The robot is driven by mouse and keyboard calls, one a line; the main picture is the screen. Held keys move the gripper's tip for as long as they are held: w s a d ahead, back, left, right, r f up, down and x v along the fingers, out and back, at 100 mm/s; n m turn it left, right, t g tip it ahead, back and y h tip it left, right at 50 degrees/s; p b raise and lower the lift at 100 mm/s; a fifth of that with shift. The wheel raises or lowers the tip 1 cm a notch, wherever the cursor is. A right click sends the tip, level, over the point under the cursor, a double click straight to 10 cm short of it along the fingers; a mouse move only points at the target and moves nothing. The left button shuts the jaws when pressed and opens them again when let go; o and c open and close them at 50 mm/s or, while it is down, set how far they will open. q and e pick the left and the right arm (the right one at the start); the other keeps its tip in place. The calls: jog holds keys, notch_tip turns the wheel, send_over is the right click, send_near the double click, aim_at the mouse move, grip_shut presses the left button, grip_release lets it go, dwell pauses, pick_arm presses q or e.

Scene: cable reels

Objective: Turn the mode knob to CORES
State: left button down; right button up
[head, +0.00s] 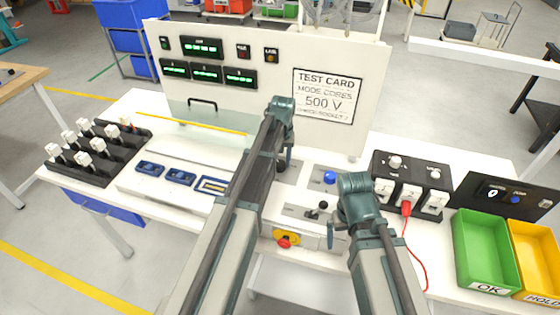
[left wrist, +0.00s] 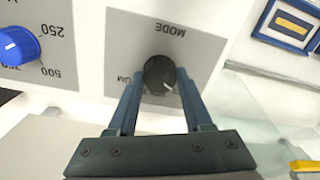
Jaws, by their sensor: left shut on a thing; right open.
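The mode knob (left wrist: 159,75) is a dark round knob with a white pointer mark, on a grey plate under the upside-down word MODE in the left wrist view. My left gripper (left wrist: 160,88) is shut on it, one finger on each side. The pointer is toward the lower right of that view. Letters ending in UM show left of the knob; any label on the right is hidden by the finger. In the head view the knob (head: 284,164) is mostly hidden behind my left arm. My right gripper (head: 359,198) is over the bench's front; its fingertips are hard to make out.
A test card (head: 328,95) on the upright panel reads MODE CORES, 500 V. A blue voltage knob (head: 329,178) sits right of the mode knob; a red-yellow switch (head: 285,240) is on the front. Green (head: 482,250) and yellow bins stand at right, near a black socket block (head: 411,170).

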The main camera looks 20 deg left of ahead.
aim_at(281, 163)
pick_arm(q)
jog(key=shift+n, duration=0.3)
dwell(0.4)
jog(key=shift+c, duration=1.6)
grip_release()
jog(key=shift+r, duration=0.1)
notch_tip(281, 163, up, 14)
jog(key=p, duration=1.3)
jog(key=shift+d+f+p, duration=0.2)
jog(key=shift+d+p, duration=0.05)
jog(key=shift+p, duration=0.15)
jog(key=shift+w+f, duration=0.1)
jog(key=shift+f, duration=0.05)
jog(key=f+b, duration=1.3)
jog(key=shift+a, duration=0.25)
jog(key=shift+r, duration=0.1)
